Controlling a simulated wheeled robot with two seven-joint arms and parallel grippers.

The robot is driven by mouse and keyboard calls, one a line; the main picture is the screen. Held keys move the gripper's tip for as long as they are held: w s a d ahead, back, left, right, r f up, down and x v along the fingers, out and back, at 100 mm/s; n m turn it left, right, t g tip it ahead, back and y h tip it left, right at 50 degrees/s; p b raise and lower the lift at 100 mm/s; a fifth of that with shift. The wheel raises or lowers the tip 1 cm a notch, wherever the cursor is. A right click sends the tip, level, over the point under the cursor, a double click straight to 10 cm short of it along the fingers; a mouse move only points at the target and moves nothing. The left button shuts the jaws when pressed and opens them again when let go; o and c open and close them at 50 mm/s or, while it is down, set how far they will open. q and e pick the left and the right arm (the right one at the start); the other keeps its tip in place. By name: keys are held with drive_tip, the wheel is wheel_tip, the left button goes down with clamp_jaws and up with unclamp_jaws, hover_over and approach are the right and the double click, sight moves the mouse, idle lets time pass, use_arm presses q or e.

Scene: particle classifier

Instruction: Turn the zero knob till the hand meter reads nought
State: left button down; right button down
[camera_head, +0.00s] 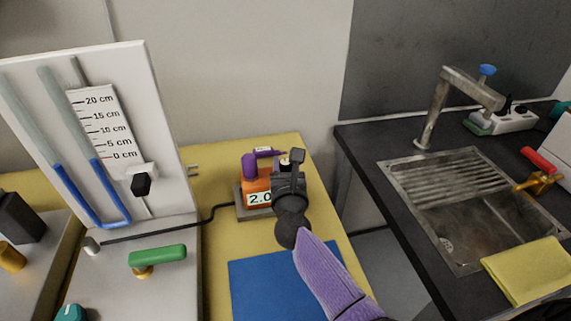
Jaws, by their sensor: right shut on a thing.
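The hand meter (256,187) is an orange box on a grey stand on the yellow bench. Its display (260,199) reads "2.0", and any further digits are hidden behind my right gripper. My right gripper (287,168) comes in from the lower right and is shut at the meter's right side. The zero knob is mostly hidden by the gripper; a small pale part (285,162) shows beside the fingers. My left gripper is not in view.
A white manometer board (160,100) with blue-filled tubes stands at left, a black cable running from its base to the meter. A green-handled valve (157,255) lies before it. A blue mat (262,285) is in front. A sink (470,205) is at right.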

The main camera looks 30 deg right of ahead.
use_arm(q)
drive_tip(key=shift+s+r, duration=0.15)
use_arm(e)
drive_tip(key=shift+y, duration=0.3)
